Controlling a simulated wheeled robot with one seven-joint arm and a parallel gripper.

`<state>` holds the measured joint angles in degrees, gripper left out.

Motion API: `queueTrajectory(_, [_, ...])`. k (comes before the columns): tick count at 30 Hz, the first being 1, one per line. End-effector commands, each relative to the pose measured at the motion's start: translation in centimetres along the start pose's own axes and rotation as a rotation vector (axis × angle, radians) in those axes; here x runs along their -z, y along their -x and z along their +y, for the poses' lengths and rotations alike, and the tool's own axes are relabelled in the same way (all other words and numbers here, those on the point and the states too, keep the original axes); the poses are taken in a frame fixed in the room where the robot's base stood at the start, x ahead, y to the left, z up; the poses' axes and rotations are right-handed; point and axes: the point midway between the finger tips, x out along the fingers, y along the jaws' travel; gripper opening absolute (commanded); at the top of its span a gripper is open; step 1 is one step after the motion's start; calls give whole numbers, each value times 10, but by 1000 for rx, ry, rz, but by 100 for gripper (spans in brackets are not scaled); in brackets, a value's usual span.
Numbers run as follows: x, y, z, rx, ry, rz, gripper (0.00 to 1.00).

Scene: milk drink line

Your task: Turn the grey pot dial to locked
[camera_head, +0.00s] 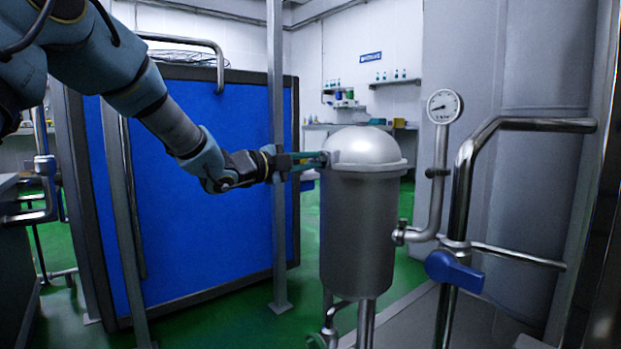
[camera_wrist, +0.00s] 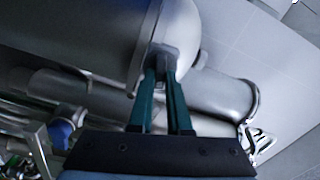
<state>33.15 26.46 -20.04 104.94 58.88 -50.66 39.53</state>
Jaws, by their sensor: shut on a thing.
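The grey pot (camera_head: 358,235) stands upright with a domed lid (camera_head: 362,146) in the middle of the head view. Its grey dial (camera_head: 332,158) is a small block on the left side of the pot, at the lid's rim. In the wrist view the dial (camera_wrist: 167,54) sits between the tips of my two teal fingers. My gripper (camera_head: 321,160) reaches in from the left, roughly level, and is shut on the dial; it also shows in the wrist view (camera_wrist: 162,78). The fingers partly cover the dial, and I cannot read any mark of its setting.
A pipe with a round gauge (camera_head: 444,106) and a blue valve handle (camera_head: 455,272) stands close to the pot's right. A large blue panel (camera_head: 195,190) in a dark frame and a grey post (camera_head: 277,215) stand behind my arm. Green floor (camera_head: 304,285) shows between post and pot.

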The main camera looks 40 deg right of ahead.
Motion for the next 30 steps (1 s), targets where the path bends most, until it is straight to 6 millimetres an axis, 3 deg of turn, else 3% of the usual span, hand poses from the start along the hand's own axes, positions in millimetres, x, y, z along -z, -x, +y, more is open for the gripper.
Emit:
queueTrajectory(13, [-1,0,4,-2,-248,-1,0])
queueTrajectory(30, [-1,0,2,-3,-292,0,0])
